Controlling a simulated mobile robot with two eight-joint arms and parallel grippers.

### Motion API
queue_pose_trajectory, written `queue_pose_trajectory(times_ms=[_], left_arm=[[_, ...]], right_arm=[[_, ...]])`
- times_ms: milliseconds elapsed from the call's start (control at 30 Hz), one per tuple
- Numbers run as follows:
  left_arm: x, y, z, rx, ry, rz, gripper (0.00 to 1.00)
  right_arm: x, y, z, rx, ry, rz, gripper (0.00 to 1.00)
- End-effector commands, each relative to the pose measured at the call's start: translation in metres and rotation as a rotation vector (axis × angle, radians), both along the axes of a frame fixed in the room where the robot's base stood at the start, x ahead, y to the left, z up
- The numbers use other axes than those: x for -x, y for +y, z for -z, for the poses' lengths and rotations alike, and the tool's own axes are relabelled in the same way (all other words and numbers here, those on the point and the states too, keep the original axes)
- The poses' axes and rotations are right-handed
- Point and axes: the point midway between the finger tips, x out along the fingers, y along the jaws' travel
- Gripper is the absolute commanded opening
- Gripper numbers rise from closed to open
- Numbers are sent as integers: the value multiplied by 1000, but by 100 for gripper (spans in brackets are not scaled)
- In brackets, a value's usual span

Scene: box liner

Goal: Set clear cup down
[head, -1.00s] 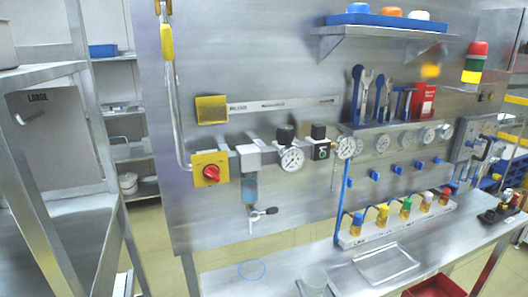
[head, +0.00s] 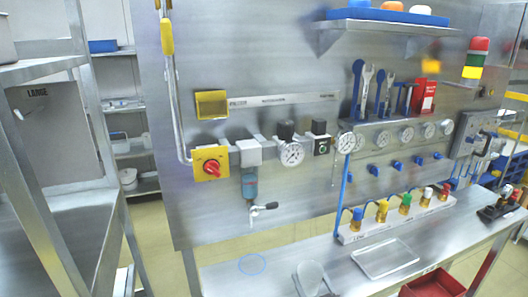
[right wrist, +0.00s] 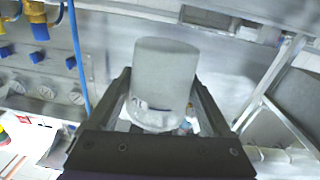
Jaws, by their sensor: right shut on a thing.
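The clear cup (head: 311,276) shows at the bottom centre of the head view, above the metal bench's front part. My right gripper (head: 316,286) is shut on it, with thin dark fingers beside it. In the right wrist view the cup (right wrist: 165,72) looks pale and translucent, and sits between the two fingers of the right gripper (right wrist: 167,100). I cannot tell whether the cup's base touches the bench. My left gripper is not in view.
A clear shallow tray (head: 384,275) lies on the bench (head: 225,280) right of the cup. Behind it stands a rack of coloured valves (head: 400,222). A red bin (head: 435,284) is at the lower right. A panel with gauges rises behind.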

Motion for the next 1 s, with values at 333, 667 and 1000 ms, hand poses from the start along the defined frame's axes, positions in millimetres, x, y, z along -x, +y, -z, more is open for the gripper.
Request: queue_pose_trajectory(times_ms=[333, 667, 1000], left_arm=[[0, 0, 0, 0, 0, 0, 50], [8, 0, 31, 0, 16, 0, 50], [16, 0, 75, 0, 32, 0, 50]], right_arm=[[4, 60, 4, 2, 23, -5, 32], [-20, 32, 3, 0, 27, 57, 32], [-57, -27, -39, 0, 23, 179, 32]])
